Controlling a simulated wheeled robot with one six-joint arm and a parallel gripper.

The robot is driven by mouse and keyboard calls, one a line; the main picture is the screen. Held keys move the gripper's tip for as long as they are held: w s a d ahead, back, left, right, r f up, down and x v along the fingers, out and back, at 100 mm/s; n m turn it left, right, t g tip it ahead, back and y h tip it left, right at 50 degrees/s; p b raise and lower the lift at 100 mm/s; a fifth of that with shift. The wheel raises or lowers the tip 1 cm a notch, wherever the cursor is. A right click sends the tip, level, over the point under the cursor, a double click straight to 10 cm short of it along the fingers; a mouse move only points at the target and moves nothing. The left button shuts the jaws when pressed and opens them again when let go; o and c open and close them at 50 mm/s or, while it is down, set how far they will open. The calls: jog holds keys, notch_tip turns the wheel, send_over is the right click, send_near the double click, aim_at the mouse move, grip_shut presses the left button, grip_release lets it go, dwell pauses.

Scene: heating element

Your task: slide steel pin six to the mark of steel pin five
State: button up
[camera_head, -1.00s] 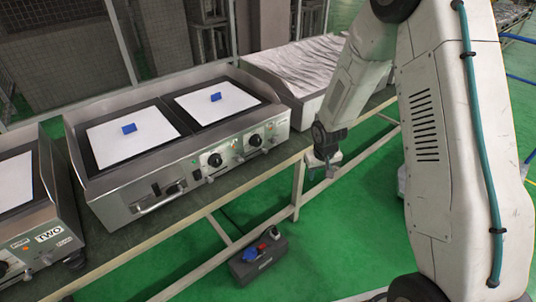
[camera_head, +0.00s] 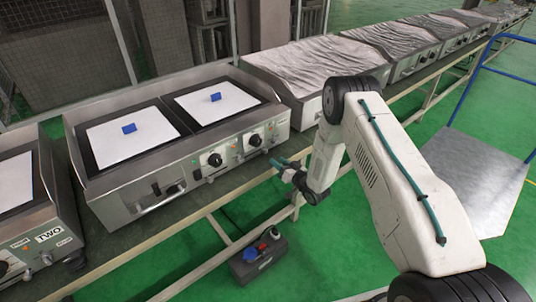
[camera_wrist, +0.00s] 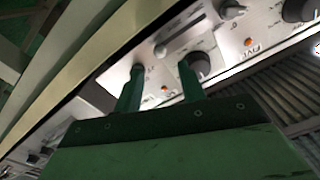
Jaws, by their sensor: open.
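My gripper (camera_head: 281,168) is in front of the right end of the middle griddle (camera_head: 118,211), apart from its front panel in the head view. In the wrist view its two green fingers (camera_wrist: 161,88) stand apart, pointing at the panel, with nothing held between them. A dark knob (camera_wrist: 201,66) shows beside the right fingertip, and a slot with a metal bar (camera_wrist: 182,36) lies above the fingers. Small metal pieces (camera_head: 209,179) sit under the griddle's knobs.
Another griddle labelled TWO (camera_head: 60,262) stands at left, and covered griddles (camera_head: 310,68) stand at right on the long bench. A dark box with red and blue parts (camera_head: 258,262) is on the green floor below. A blue-railed platform (camera_head: 480,180) is at right.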

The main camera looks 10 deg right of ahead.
aim_at(267, 152)
jog(key=x, duration=0.7)
jog(key=shift+w+a, duration=0.1)
jog(key=shift+w, duration=0.15)
grip_shut()
